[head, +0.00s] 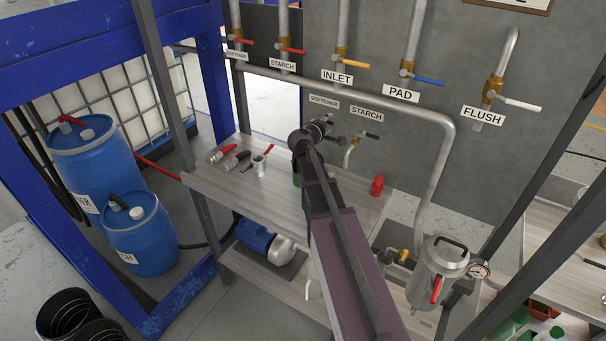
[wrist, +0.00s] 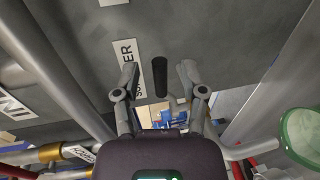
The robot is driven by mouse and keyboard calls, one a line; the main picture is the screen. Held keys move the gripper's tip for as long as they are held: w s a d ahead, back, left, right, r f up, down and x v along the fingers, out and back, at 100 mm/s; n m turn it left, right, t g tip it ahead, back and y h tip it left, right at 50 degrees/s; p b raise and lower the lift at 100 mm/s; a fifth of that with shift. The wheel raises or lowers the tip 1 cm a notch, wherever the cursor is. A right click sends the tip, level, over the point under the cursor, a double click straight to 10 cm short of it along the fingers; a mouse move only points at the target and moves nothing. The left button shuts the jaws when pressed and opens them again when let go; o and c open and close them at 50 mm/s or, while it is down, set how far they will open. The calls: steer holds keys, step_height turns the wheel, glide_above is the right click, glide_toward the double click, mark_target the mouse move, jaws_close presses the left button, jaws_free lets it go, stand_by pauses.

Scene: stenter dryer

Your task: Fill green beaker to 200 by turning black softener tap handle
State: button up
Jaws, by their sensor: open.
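My gripper (head: 322,127) is raised at the wall below the small SOFTENER label (head: 324,102). In the wrist view my gripper (wrist: 158,77) is open, and the black softener tap handle (wrist: 160,76) shows between its fingers, with a gap on both sides. I cannot tell whether the handle lies at the fingers' depth. The SOFTENER label also shows beside the left finger in the wrist view (wrist: 127,68). The green beaker (head: 297,179) stands on the bench, mostly hidden behind my arm. Its round green rim shows at the wrist view's right edge (wrist: 285,135). Its liquid level cannot be seen.
The STARCH tap (head: 370,135), also black-handled, is close to the right of my gripper. A thick bent pipe (head: 440,180) runs down farther right. The bench (head: 215,190) holds a red-handled white jug (head: 260,167), red and grey fittings, and a red object (head: 377,186).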

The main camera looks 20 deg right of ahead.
steer(key=p+v, duration=0.2)
steer(key=v, duration=1)
steer(key=shift+s+a, duration=0.25)
steer(key=shift+a, duration=0.05)
steer(key=shift+r, duration=0.1)
stand_by(0.4)
steer(key=s+a+f+m+g+y, duration=0.3)
steer(key=s+f+m+g+y, duration=0.25)
steer(key=s+f, duration=0.4)
steer(key=s+a+f+m+g+y, duration=0.2)
steer(key=s+a+f+g+y, duration=0.2)
steer(key=s+a, duration=0.5)
steer(key=shift+a+f+y, duration=0.75)
steer(key=shift+a+y, duration=0.4)
steer(key=shift+y, duration=0.2)
steer(key=shift+g, duration=0.25)
